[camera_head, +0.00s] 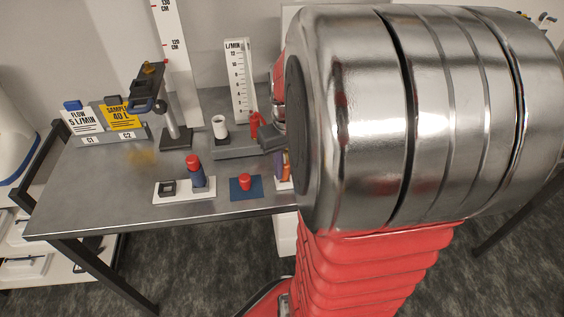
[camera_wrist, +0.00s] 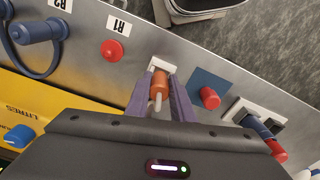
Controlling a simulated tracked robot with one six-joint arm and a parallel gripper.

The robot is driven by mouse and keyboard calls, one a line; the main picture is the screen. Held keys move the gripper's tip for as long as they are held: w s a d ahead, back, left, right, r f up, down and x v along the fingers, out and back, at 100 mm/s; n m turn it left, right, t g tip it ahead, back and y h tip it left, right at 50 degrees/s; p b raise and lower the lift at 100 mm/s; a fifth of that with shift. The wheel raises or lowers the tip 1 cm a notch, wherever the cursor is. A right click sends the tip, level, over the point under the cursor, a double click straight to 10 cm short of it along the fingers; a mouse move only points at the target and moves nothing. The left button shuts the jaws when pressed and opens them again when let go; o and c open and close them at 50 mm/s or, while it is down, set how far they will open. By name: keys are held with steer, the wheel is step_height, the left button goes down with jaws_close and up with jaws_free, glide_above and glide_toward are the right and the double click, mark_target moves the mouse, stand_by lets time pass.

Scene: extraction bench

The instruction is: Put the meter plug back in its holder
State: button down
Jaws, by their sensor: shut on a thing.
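An orange plug (camera_wrist: 160,80) with a pale tip sits between the purple fingers of my gripper (camera_wrist: 161,97) in the wrist view. The fingers are shut on it from both sides. A small white block (camera_wrist: 165,65) lies right behind the plug and may be its holder; I cannot tell whether the plug touches it or is seated in it. In the head view the arm hides most of my gripper; only a bit of purple and orange (camera_head: 285,164) shows at the arm's left edge, above a white block (camera_head: 284,184).
A blue pad with a red knob (camera_wrist: 209,97) and a white base with a dark socket and red-and-blue plug (camera_head: 195,172) stand nearby. A red button (camera_wrist: 114,49) lies beside label R1, a blue looped plug (camera_wrist: 38,31) near R2. The bench's front edge is close.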

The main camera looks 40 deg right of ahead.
mark_target(287, 167)
steer(key=shift+f, duration=0.45)
steer(key=c, duration=1.5)
jaws_free()
steer(key=shift+o, duration=0.2)
steer(key=shift+r, duration=0.1)
step_height(287, 167, up, 14)
steer(key=shift+s+a+f, duration=0.15)
steer(key=shift+s+f, duration=0.1)
steer(key=shift+s, duration=0.1)
